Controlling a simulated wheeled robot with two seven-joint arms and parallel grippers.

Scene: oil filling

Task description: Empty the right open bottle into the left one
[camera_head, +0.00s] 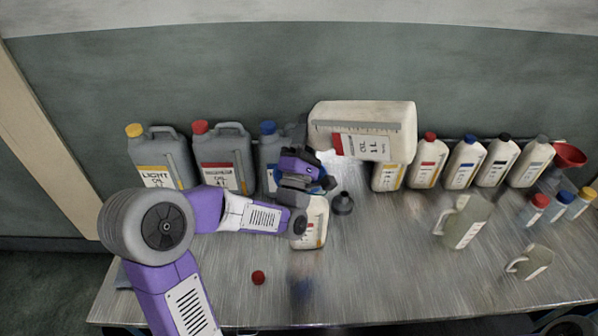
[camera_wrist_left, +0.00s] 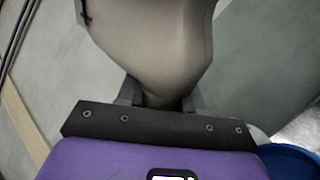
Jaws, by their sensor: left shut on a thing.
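A beige oil bottle with a red-and-white label (camera_head: 363,129) is raised above the table and tipped onto its side. My left gripper (camera_wrist_left: 160,100) is shut on it at its narrow end; the bottle's grey body (camera_wrist_left: 155,45) fills the top of the left wrist view. In the head view the left gripper (camera_head: 306,172) hides the bottle's mouth. Another beige bottle (camera_head: 315,225) stands on the table just below the gripper, its top hidden by my arm. I cannot tell whether liquid is flowing. My right gripper is not in view.
Large grey canisters (camera_head: 222,158) stand at the back left. Several small beige bottles (camera_head: 464,163) line the back right. A black object (camera_head: 342,203) and a red cap (camera_head: 258,277) lie on the table (camera_head: 385,280). Grey jugs (camera_head: 463,222) stand right; the front middle is clear.

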